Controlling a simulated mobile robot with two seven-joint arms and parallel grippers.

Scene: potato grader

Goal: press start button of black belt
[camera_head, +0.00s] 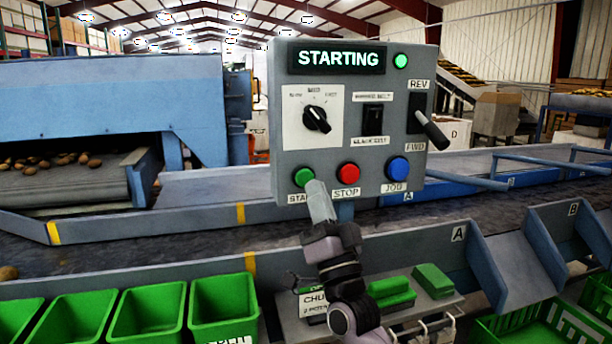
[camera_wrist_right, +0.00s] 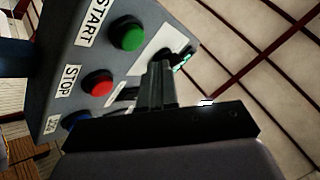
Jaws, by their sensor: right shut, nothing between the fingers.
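The grey control panel (camera_head: 350,125) stands over the black belt (camera_head: 200,235), and its display (camera_head: 336,57) reads STARTING beside a lit green lamp (camera_head: 401,61). The green start button (camera_head: 303,177) is at its lower left, with the red stop button (camera_head: 348,173) and blue jog button (camera_head: 398,168) to its right. My right gripper (camera_head: 318,190) is shut and empty, its tip just below and right of the start button; I cannot tell whether it touches. In the right wrist view the start button (camera_wrist_right: 127,34) shows clear of the fingers (camera_wrist_right: 158,85). My left gripper is out of view.
Several green crates (camera_head: 224,308) line the front left. Grey chutes (camera_head: 515,265) stand at the right. A blue machine with potatoes (camera_head: 60,165) is at the left. The panel also carries a selector knob (camera_head: 316,119) and a lever (camera_head: 433,130).

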